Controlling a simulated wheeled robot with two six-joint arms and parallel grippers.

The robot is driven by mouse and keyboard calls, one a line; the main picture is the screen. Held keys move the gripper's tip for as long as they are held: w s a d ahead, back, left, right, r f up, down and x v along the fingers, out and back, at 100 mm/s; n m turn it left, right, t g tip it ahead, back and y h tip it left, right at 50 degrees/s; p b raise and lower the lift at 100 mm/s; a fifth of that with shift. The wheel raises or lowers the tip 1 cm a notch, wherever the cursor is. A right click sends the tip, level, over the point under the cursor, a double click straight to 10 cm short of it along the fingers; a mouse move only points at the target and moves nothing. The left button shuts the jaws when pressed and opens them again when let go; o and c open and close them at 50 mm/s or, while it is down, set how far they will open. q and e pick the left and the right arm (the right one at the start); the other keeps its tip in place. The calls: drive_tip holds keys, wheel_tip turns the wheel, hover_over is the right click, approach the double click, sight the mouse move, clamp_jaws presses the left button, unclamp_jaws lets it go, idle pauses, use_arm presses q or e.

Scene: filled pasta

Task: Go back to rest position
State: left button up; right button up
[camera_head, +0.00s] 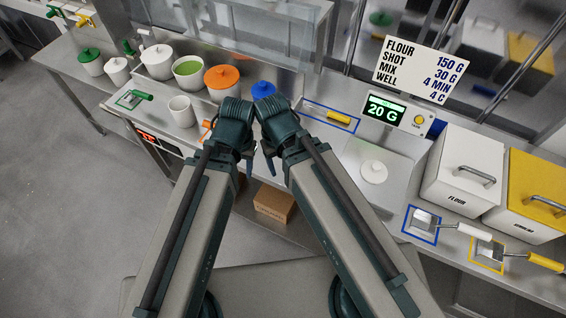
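My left arm and my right arm reach up from the bottom of the head view, and their dark green wrists come close together at the counter's front edge. Of my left gripper (249,163) only a small dark part shows below the wrist. Of my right gripper (270,161) only a similar small part shows. The wrists and arm links hide the rest of both grippers, so I cannot tell whether their fingers are open or shut. I see no object held in either one.
The steel counter holds several lidded pots, including an orange-lidded one (221,78), and a white cup (182,111) left of my wrists. A scale display (384,108) reading 20 G, a white flour bin (463,171) and scoops (424,222) stand right. A cardboard box (273,204) sits below.

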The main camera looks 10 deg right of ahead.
drive_tip(key=shift+f, duration=0.1)
wheel_tip(320, 180, down, 7)
drive_tip(key=b, duration=0.7)
